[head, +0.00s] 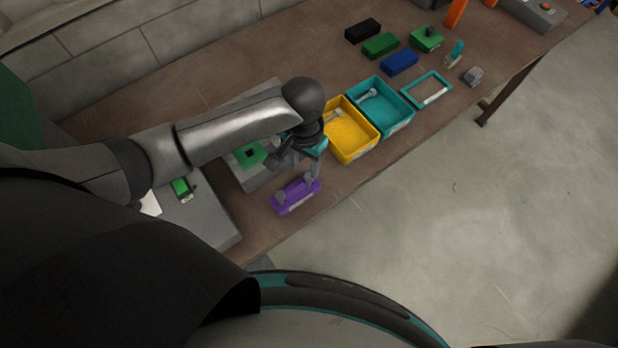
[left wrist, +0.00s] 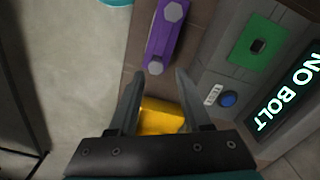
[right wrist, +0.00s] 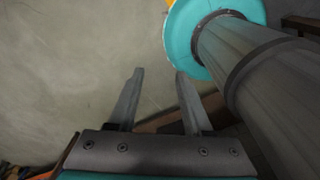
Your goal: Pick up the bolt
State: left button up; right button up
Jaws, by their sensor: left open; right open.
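A purple block (head: 297,198) at the table's front edge carries two upright grey bolts, a left one (head: 280,197) and a right one (head: 308,181). In the left wrist view their hex heads show on the purple block (left wrist: 160,42): one bolt (left wrist: 173,12) farther up, the other bolt (left wrist: 155,66) between the fingertips in the picture. My left gripper (left wrist: 161,75) is open above the block, with nothing held; contact cannot be told. In the head view the left gripper (head: 296,167) partly hides the area behind. My right gripper (right wrist: 159,73) is open and empty over the floor.
A yellow bin (head: 351,158) and a teal bin (head: 397,127) stand to the right, each with a bolt-like piece inside. A grey fixture with a green square (head: 242,156) and a lit "NO BOLT" display (left wrist: 287,88) adjoins the block. Coloured blocks lie farther back.

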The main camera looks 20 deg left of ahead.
aim_at(308, 176)
pick_arm(q)
jog(key=shift+f, duration=0.5)
jog(key=f, duration=0.4)
jog(key=shift+w+d+b, duration=0.1)
jog(key=shift+d+b, duration=0.2)
jog(key=shift+d, duration=0.1)
jog(key=shift+f, duration=0.45)
pick_arm(e)
jog(key=shift+w+f, duration=0.3)
jog(key=shift+w, duration=0.25)
pick_arm(q)
grip_shut()
